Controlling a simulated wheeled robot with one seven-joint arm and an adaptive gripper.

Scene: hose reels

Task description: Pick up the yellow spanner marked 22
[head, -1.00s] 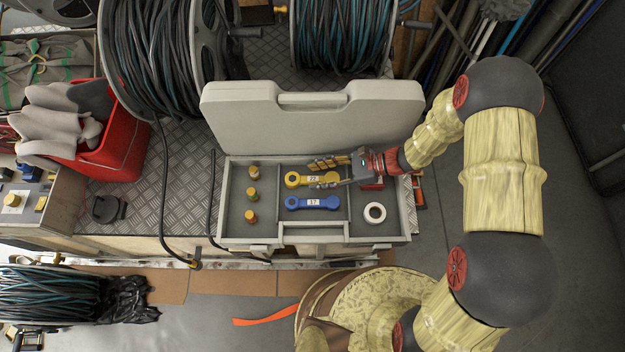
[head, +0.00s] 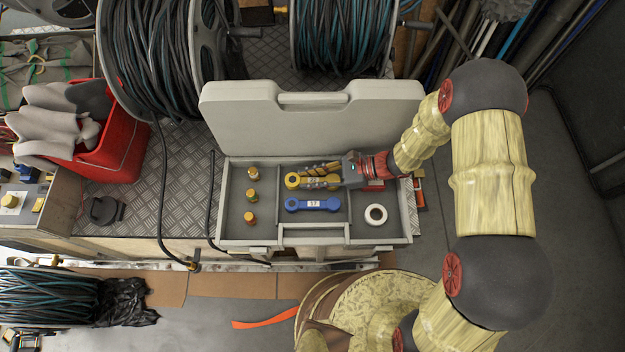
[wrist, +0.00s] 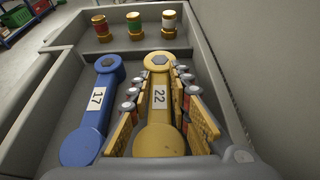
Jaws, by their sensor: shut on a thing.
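The yellow spanner marked 22 (wrist: 158,98) lies in the middle compartment of the grey case; in the head view its ring end (head: 292,180) shows at the left of my gripper. My gripper (head: 310,177) reaches in from the right, and its fingers are shut on the spanner from both sides. In the wrist view the fingers (wrist: 158,90) flank the handle, with the 22 label between them. The spanner still appears to be down in the compartment; whether it touches the floor cannot be told. The blue spanner marked 17 (head: 313,204) lies beside it, also in the wrist view (wrist: 95,105).
The open grey case (head: 230,229) has its lid (head: 312,125) raised behind. Several brass fittings (head: 252,195) stand in the left compartment. A white tape roll (head: 376,214) lies in the right one. Hose reels (head: 340,35) stand behind, and a red bin (head: 115,140) at left.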

